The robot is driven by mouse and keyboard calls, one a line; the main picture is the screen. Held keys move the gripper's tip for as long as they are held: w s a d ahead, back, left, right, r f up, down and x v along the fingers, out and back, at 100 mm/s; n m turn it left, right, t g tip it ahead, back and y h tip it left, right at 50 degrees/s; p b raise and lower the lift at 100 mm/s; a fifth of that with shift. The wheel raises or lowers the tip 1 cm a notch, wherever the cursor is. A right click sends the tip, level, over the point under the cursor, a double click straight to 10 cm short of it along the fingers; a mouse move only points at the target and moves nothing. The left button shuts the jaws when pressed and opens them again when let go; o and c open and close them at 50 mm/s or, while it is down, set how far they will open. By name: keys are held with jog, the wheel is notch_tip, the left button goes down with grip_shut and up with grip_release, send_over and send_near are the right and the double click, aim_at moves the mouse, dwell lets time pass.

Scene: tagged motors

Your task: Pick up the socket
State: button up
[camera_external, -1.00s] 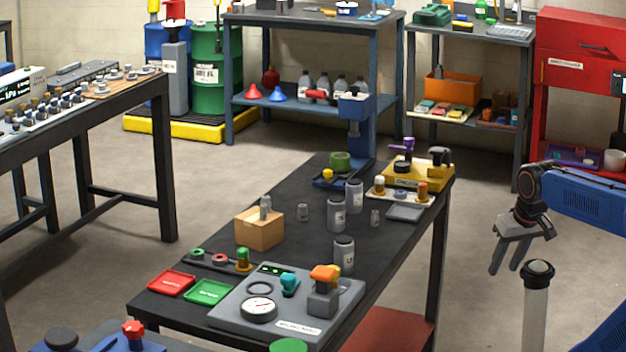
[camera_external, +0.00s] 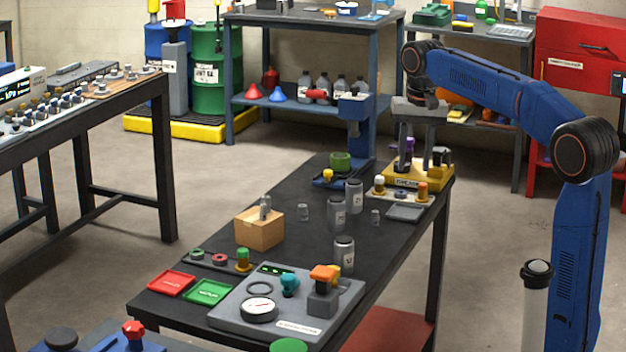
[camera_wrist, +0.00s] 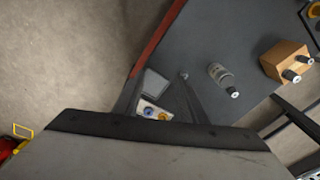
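Small grey metal cylinders stand on the dark table; I cannot tell for sure which is the socket. One (camera_external: 375,217) stands near the grey tray, and another (camera_external: 303,212) stands right of the cardboard box. A small grey piece also shows in the wrist view (camera_wrist: 184,76), near the tip of my right finger. My gripper (camera_external: 415,150) is open and empty, pointing down in front of or over the table's far right end. In the wrist view my fingers (camera_wrist: 158,80) are spread apart, with the grey tray (camera_wrist: 156,84) between them.
Larger tagged grey cylinders (camera_external: 344,256) stand mid-table. A cardboard box (camera_external: 259,230) bears a grey piece. A yellow fixture (camera_external: 405,180) is at the far right end, and a gauge panel (camera_external: 235,312) is at the near end.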

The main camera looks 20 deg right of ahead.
jog(key=r+m+g, duration=0.1)
send_over(375, 212)
notch_tip(375, 212, down, 17)
jog(key=shift+w+d+f, duration=0.1)
jog(key=shift+w, duration=0.05)
dwell(0.7)
jog(key=shift+c, duration=0.3)
grip_shut()
